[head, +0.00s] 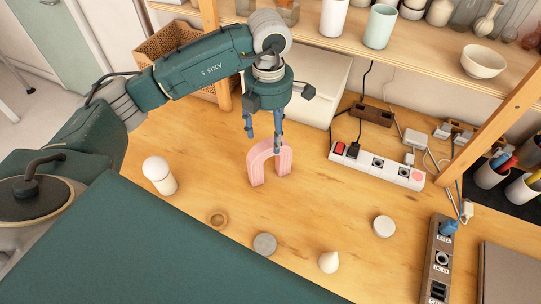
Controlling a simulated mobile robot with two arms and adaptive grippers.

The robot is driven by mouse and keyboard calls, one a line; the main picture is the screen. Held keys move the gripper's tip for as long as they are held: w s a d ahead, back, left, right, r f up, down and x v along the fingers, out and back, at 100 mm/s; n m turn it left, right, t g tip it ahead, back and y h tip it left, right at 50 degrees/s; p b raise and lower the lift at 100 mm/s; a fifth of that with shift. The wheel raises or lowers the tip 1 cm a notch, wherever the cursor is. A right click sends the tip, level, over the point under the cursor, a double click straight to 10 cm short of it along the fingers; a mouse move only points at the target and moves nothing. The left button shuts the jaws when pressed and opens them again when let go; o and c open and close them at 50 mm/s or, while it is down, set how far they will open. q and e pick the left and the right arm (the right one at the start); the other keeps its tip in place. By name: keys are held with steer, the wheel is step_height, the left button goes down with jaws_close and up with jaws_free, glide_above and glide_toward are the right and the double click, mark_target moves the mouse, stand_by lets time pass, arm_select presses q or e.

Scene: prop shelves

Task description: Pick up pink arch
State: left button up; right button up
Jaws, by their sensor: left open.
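A pink arch (256,170) stands upright on the wooden table, with its opening facing the front. My left gripper (263,145) reaches in from the left and points down at the arch from above. Its two fingers are apart. One finger hangs above the arch's left side, and the other overlaps the right part of its top in the picture. I cannot tell whether that finger touches the arch. My right gripper does not show.
A small wooden ring (217,218), grey disc (265,244), white cone (329,262) and white disc (384,226) lie in front. A power strip (376,165) lies right. A shelf (420,62) overhangs behind.

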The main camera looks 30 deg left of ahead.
mark_target(268, 140)
arm_select(q)
steer(key=f+p, duration=0.1)
steer(key=f, duration=0.1)
steer(key=f+p, duration=0.1)
steer(key=f, duration=0.2)
steer(key=shift+w+a+p, duration=0.15)
steer(key=shift+a+p, duration=0.05)
steer(key=shift+p, duration=0.1)
steer(key=shift+f, duration=0.6)
steer(key=shift+w, duration=0.1)
jaws_close()
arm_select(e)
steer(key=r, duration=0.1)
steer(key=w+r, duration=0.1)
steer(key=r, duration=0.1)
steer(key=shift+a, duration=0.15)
